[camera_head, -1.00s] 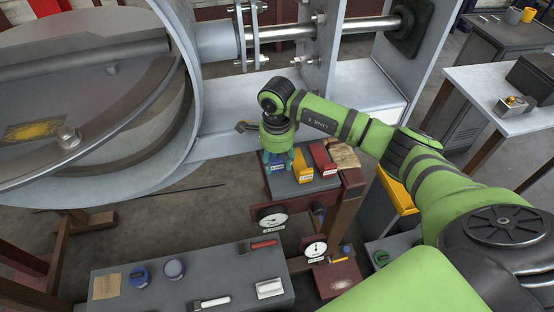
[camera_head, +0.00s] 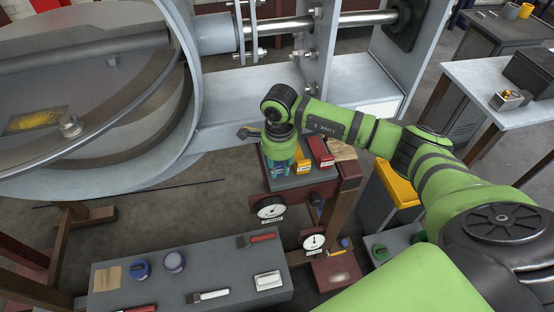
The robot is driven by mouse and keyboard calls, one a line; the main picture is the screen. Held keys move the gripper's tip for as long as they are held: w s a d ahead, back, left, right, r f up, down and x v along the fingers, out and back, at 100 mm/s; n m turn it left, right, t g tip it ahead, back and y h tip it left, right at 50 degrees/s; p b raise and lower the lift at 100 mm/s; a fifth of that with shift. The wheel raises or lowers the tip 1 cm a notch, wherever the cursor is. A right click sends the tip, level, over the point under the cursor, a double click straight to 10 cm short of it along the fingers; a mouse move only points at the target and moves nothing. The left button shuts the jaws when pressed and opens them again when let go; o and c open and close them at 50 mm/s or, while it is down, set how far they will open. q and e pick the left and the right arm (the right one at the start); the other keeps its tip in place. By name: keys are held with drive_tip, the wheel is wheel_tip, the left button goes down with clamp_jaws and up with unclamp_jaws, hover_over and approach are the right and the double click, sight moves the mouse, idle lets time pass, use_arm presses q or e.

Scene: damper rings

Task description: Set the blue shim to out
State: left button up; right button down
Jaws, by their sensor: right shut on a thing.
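My right gripper (camera_head: 280,168) points down over the dark top of a small stand (camera_head: 292,181), at its left end. Its teal fingers are shut on the blue shim (camera_head: 278,173), which is mostly hidden by the fingers and wrist. A yellow shim (camera_head: 302,167) with a white label lies just right of the gripper. A red shim (camera_head: 320,151) with a white label lies further right on the same top. My left gripper is not in view.
Two dial gauges (camera_head: 270,208) (camera_head: 313,241) sit below the stand top. A grey bench (camera_head: 225,265) in front holds brushes, a white block, and blue and purple round items. The large grey pipe (camera_head: 185,100) stands close on the left.

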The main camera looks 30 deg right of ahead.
drive_tip(key=shift+s+a+f, duration=0.1)
drive_tip(key=shift+s+a, duration=0.1)
drive_tip(key=shift+s, duration=0.45)
drive_tip(key=c, duration=1.1)
unclamp_jaws()
drive_tip(key=shift+o, duration=0.3)
drive_tip(key=shift+w+d+r, duration=0.1)
drive_tip(key=shift+w+r, duration=0.05)
drive_tip(key=shift+r, duration=0.2)
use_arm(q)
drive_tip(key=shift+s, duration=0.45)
use_arm(e)
wheel_tip(320, 180, up, 12)
drive_tip(key=shift+f, duration=0.25)
